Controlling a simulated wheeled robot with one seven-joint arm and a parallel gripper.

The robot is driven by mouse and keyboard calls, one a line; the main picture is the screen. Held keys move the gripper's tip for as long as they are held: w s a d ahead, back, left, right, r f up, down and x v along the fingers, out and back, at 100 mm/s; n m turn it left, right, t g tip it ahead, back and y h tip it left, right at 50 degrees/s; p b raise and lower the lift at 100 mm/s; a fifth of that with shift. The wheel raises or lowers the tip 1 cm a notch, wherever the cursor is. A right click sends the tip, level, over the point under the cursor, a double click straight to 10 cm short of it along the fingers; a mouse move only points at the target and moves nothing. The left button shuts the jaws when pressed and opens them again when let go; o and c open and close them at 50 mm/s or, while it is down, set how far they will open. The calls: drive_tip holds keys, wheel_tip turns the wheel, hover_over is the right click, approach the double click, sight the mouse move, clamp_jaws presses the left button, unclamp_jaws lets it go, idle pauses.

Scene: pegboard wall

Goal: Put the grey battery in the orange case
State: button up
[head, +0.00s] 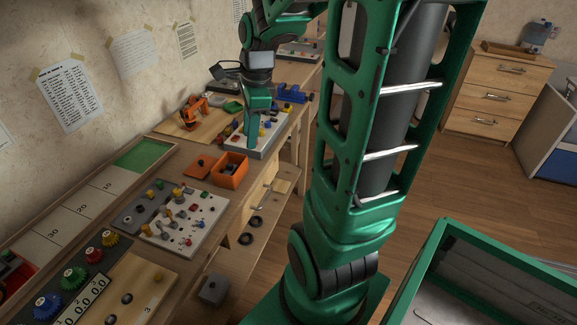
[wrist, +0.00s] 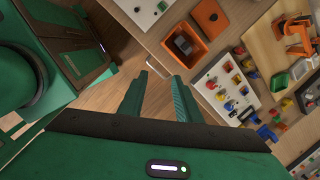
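The orange case (head: 239,180) stands open on the workbench. It also shows near the top middle of the wrist view (wrist: 177,59). A grey block (wrist: 183,41), which looks like the grey battery, sits inside the case. In the head view the inside of the case is small and dark. My gripper (wrist: 160,75) is open, with nothing between its fingers. In the head view my gripper (head: 251,138) hangs pointing down by the board just beyond the case. In the wrist view the case lies ahead of the fingertips, apart from them.
A flat orange lid (head: 198,167) lies left of the case. A board with coloured switches (head: 268,133) stands just beyond it, and a peg board (head: 172,219) stands nearer. An orange clamp-like tool (head: 193,113) is farther back. Open floor (head: 420,180) lies right of the bench.

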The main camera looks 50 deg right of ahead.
drive_tip(key=s+a+f+n+g, duration=0.1)
drive_tip(key=s+a+n+g, duration=0.1)
drive_tip(key=s+n, duration=1.6)
drive_tip(key=shift+a, duration=0.55)
drive_tip(key=shift+w+f, duration=0.25)
drive_tip(key=shift+w, duration=0.35)
